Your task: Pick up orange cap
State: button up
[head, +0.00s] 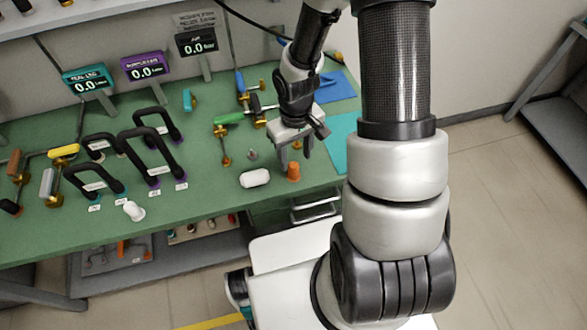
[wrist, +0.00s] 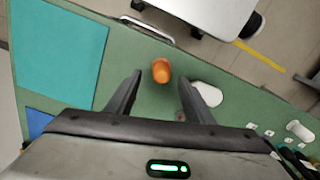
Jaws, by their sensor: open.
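The orange cap (head: 293,172) stands on the green bench top near its front edge. In the wrist view the orange cap (wrist: 161,71) lies ahead of my fingertips, roughly centred between them. My gripper (head: 294,150) is open and empty, pointing down just above and behind the cap. Its two dark fingers (wrist: 170,88) are spread apart in the wrist view, and neither is seen touching the cap.
A white rounded piece (head: 255,178) lies close left of the cap. A small grey part (head: 252,154) stands behind it. Teal (head: 338,142) and blue (head: 336,87) mats lie to the right. Black handles (head: 146,155) and valves stand left.

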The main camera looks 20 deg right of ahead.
aim_at(294, 165)
jog(key=f, duration=0.5)
jog(key=shift+w+a, duration=0.1)
jog(key=shift+a, duration=0.1)
jog(key=c, duration=1.1)
jog(key=shift+o, duration=0.2)
jog(key=shift+r+p, duration=0.45)
jog(key=shift+r, duration=4.6)
